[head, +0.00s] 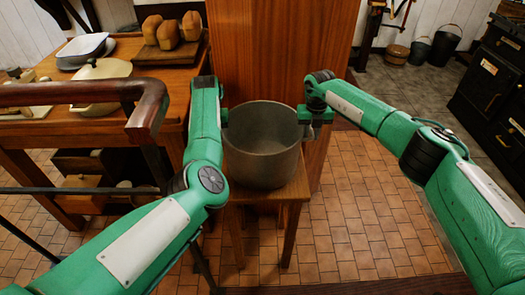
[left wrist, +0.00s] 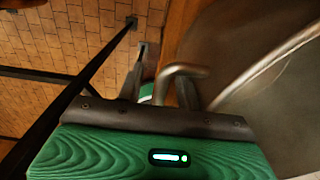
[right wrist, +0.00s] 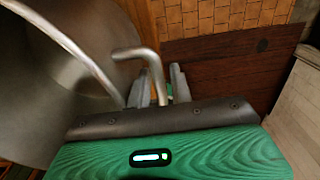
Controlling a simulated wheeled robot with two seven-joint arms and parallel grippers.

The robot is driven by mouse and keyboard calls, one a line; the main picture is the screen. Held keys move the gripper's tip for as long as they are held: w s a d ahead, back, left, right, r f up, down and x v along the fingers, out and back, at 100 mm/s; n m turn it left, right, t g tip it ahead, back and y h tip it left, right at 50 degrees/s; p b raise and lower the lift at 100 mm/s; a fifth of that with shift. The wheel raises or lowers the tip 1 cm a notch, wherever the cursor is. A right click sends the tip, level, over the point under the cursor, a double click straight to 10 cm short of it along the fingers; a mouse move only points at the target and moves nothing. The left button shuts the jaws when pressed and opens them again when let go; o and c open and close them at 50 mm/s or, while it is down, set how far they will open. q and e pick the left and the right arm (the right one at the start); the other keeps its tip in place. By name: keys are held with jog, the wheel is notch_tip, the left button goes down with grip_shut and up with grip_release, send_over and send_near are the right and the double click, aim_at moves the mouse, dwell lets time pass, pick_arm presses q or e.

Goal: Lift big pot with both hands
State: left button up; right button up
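The big pot (head: 262,163) is a grey metal pot, upright on a small wooden stand (head: 290,191), and it looks empty inside. My left gripper (head: 223,117) is at its left side and my right gripper (head: 309,121) at its right side. In the left wrist view, a bent metal handle (left wrist: 184,70) reaches between the open fingers, close to the finger nearer the pot. In the right wrist view, the other handle (right wrist: 139,54) runs down between the fingers, which stand apart with a gap beside it. I cannot tell whether the fingers touch the handles.
A wooden panel (head: 285,45) rises right behind the pot. At left, a wooden table (head: 160,75) holds bread loaves, a white tray and a lidded pot, with a wooden rail (head: 70,92) before it. A black stove (head: 490,90) stands far right. Tiled floor lies around the stand.

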pick_arm(q)
jog(key=c, duration=0.6)
pick_arm(e)
grip_shut()
pick_arm(q)
grip_shut()
jog(key=shift+r, duration=0.15)
pick_arm(e)
jog(key=shift+r, duration=0.1)
